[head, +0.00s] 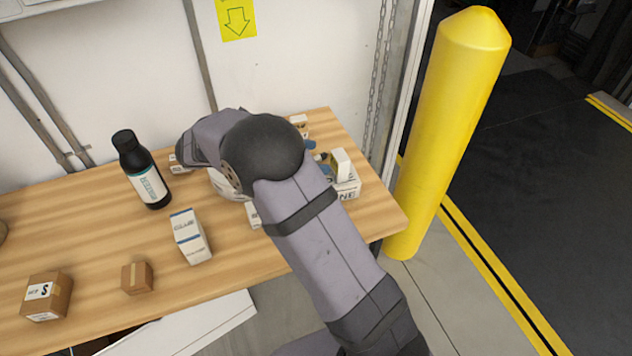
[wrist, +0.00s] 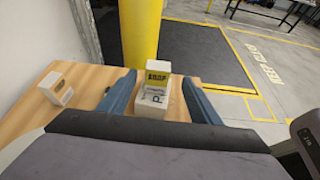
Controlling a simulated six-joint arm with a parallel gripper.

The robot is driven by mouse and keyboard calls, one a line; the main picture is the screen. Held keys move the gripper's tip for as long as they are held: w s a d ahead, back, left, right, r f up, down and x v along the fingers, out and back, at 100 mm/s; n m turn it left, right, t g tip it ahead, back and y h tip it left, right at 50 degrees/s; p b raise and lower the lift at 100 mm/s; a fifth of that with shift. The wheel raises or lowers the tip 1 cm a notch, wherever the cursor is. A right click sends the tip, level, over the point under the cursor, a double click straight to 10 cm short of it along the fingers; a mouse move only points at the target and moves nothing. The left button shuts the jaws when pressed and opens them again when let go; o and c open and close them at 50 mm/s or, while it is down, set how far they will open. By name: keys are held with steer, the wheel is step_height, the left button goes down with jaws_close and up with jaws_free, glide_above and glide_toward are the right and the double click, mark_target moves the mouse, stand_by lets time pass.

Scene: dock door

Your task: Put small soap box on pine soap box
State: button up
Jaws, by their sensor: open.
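The small soap box (head: 341,164) is white and stands on top of the white pine soap box (head: 347,189) near the table's right end. In the wrist view the small soap box (wrist: 158,77) shows the word SOAP and rests on the pine soap box (wrist: 152,107), whose lettering is partly visible. My gripper (wrist: 159,78) is open, with one blue finger on each side of the stack and visible gaps. In the head view my arm hides most of the gripper and part of the pine soap box.
A black bottle (head: 143,172), a glue box (head: 190,236) and small cartons (head: 137,278) (head: 47,297) stand on the wooden table (head: 90,230). A box (head: 299,121) is near the back edge. A yellow post (head: 445,140) stands just beyond the table's right end.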

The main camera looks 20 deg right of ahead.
steer(key=s+a+f+m+y, duration=0.2)
steer(key=s+f+m+y, duration=0.1)
steer(key=s+m, duration=0.3)
steer(key=s+a+f+m+y, duration=0.2)
steer(key=s+f+m+y, duration=0.1)
steer(key=s+m+y, duration=0.3)
steer(key=s+a+f+m+y, duration=0.2)
steer(key=s+f+m+y, duration=0.1)
steer(key=s, duration=0.6)
steer(key=shift+s+f+m+y, duration=0.15)
steer(key=shift+s+m+y, duration=0.4)
steer(key=shift+m, duration=0.85)
steer(key=shift+w, duration=0.2)
